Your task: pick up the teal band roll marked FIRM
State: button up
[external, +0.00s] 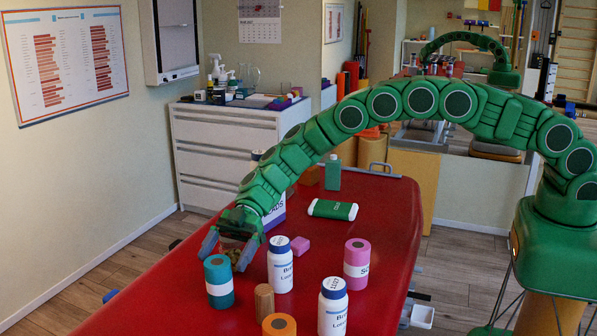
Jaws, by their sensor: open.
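A teal band roll (218,282) with a white paper label stands upright near the left edge of the red table (170,309). Any wording on its label cannot be read here. My gripper (229,253) is open and points down just behind and above the teal roll. A small brownish thing shows between its fingers; I cannot tell what it is. I cannot tell whether a finger touches the roll. A pink band roll (357,265) stands to the right, and an orange roll (279,325) stands at the front, cut off by the frame.
A white bottle (280,266), a wooden cylinder (264,301) and another white bottle (333,309) stand close to the right of the teal roll. A pink block (300,245) lies behind them.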

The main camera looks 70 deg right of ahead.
aim_at(210, 275)
jog(key=shift+x, duration=2.65)
jog(key=shift+w+r, duration=0.2)
jog(key=shift+r, duration=0.05)
jog(key=c, duration=1.4)
jog(key=shift+r, duration=0.15)
